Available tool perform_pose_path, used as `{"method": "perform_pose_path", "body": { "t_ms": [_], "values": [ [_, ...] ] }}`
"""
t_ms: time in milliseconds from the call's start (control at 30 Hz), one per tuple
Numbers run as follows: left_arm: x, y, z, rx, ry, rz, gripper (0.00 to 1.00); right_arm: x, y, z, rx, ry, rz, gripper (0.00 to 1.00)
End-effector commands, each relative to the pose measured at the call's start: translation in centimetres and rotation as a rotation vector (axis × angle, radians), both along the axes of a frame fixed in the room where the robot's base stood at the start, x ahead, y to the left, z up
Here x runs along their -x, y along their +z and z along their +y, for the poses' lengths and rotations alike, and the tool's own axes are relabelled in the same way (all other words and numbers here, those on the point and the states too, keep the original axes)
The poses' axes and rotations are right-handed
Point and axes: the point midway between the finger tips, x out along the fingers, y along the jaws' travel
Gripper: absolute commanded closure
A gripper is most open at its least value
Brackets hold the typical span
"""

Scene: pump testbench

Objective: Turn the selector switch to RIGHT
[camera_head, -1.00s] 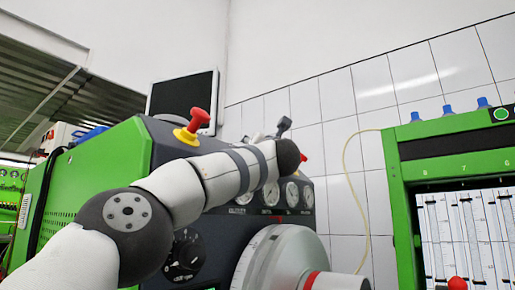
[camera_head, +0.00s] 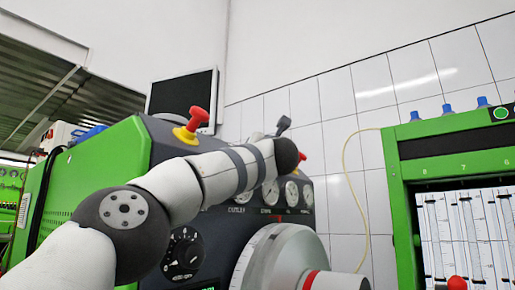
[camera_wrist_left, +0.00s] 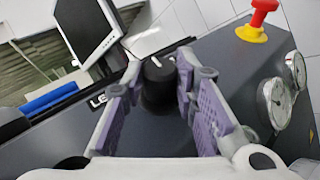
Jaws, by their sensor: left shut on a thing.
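The selector switch is a black round knob (camera_wrist_left: 158,92) with a white mark on its top, in the middle of the left wrist view. It stands on the dark panel of the green testbench. My left gripper (camera_wrist_left: 157,73) has its two purple-padded fingers on either side of the knob and is shut on it. My right gripper is in neither view.
A red emergency button on a yellow base (camera_head: 191,126) stands on the bench top and also shows in the wrist view (camera_wrist_left: 256,21). Gauges (camera_wrist_left: 275,102) are close at right. A monitor (camera_head: 183,97) stands behind; a green-framed rack (camera_head: 402,195) is at right.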

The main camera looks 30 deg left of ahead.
Motion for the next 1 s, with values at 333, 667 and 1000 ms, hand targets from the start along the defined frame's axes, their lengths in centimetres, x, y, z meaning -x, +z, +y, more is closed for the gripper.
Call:
{"method": "perform_pose_path", "body": {
  "t_ms": [333, 667, 1000],
  "values": [
    [0.2, 0.2, 0.13, -0.002, -0.061, 0.055, 1.0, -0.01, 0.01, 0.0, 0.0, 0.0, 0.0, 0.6],
    [0.38, 0.39, 0.35, -0.012, -0.222, 0.213, 1.0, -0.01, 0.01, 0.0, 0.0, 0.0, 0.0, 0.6],
    [0.44, 0.55, 0.46, -0.022, -0.35, 0.34, 1.0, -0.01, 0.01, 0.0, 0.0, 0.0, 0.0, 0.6]
  ]
}}
